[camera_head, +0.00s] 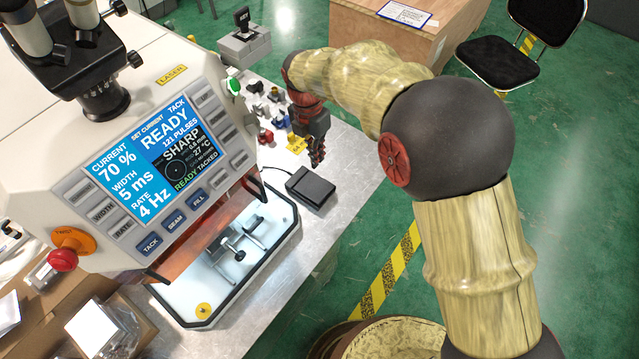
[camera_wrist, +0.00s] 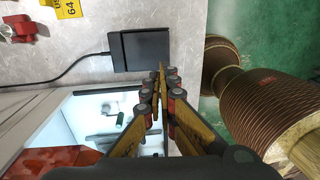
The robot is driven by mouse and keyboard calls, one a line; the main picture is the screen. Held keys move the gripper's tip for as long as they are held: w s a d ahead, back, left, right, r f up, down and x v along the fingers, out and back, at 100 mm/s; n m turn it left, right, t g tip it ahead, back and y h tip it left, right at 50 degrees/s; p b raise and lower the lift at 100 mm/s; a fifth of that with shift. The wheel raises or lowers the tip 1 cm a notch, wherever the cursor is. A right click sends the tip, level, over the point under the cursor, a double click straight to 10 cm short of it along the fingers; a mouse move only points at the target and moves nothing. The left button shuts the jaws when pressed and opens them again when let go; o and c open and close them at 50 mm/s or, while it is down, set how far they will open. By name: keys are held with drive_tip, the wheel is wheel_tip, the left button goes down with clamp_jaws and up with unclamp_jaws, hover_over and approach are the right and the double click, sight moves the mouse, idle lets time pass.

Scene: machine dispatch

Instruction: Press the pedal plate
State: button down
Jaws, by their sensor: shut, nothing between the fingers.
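The pedal plate is a flat black pedal (camera_head: 310,187) lying on the metal table top, in front of the machine's right side. In the wrist view the black pedal (camera_wrist: 141,50) lies just beyond my fingertips, with a cable running from its left side. My gripper (camera_head: 317,158) is above the table near the pedal, on its far side in the head view. In the wrist view my gripper (camera_wrist: 160,75) has its fingers together, pointing at the pedal's lower right edge, with nothing between them. The height gap to the pedal is hard to tell.
The welding machine (camera_head: 205,90) with a lit screen stands left of the pedal, its white work chamber (camera_head: 235,250) open below. A yellow tag (camera_head: 296,143) and small coloured parts lie behind. A wooden crate (camera_head: 400,35) and a black chair (camera_head: 500,62) stand on the green floor.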

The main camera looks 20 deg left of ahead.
sight(321, 193)
drive_tip(key=f+b, duration=0.1)
drive_tip(key=f, duration=0.3)
drive_tip(key=d+f+b, duration=0.1)
drive_tip(key=f, duration=0.4)
drive_tip(key=f+b, duration=0.1)
drive_tip(key=f, duration=0.4)
drive_tip(key=shift+s+d, duration=0.15)
drive_tip(key=shift+s, duration=0.1)
drive_tip(key=shift+s+d+f+y, duration=0.2)
drive_tip(key=shift+d+f+y, duration=0.1)
drive_tip(key=shift+f+y, duration=0.2)
drive_tip(key=shift+f, duration=0.35)
drive_tip(key=shift+d, duration=0.1)
drive_tip(key=shift+r, duration=0.4)
wheel_tip(321, 193, up, 13)
drive_tip(key=p, duration=0.4)
drive_tip(key=shift+d+r, duration=0.15)
